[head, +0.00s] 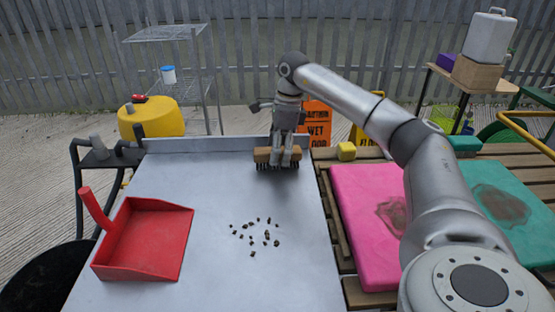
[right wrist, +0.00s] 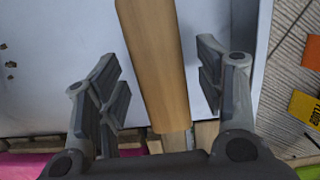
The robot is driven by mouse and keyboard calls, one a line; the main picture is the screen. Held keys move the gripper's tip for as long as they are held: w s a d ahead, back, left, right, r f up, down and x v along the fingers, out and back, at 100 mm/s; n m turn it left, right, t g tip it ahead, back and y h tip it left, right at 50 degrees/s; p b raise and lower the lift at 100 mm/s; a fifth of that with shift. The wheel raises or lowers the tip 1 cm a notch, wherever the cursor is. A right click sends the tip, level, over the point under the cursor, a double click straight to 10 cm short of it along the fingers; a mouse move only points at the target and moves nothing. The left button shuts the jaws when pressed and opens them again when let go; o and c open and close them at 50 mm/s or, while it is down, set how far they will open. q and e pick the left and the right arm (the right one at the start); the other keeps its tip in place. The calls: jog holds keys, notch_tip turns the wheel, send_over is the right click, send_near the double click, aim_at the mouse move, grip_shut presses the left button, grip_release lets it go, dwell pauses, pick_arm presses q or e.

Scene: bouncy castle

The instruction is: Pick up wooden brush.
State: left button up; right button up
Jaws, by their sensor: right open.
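The wooden brush (head: 263,156) has a light wood body and dark bristles, and it stands bristles down at the far right end of the grey table top. My right gripper (head: 287,160) reaches down over it from above. In the right wrist view the brush's wooden back (right wrist: 158,60) lies between the two open fingers of my right gripper (right wrist: 160,90), with a gap on each side. My left gripper is not in view.
A red dustpan (head: 145,240) lies at the left of the grey table (head: 215,175). Several dark crumbs (head: 265,235) lie mid-table. A yellow sponge (head: 347,151) sits right of the brush. Pink (head: 365,230) and teal (head: 515,240) pads lie on wooden slats at the right.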

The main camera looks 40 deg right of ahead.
notch_tip(320, 180, down, 2)
jog(key=shift+w+a+f, duration=0.1)
jog(key=shift+f, duration=0.15)
jog(key=shift+r, duration=0.1)
jog(key=c, duration=1.1)
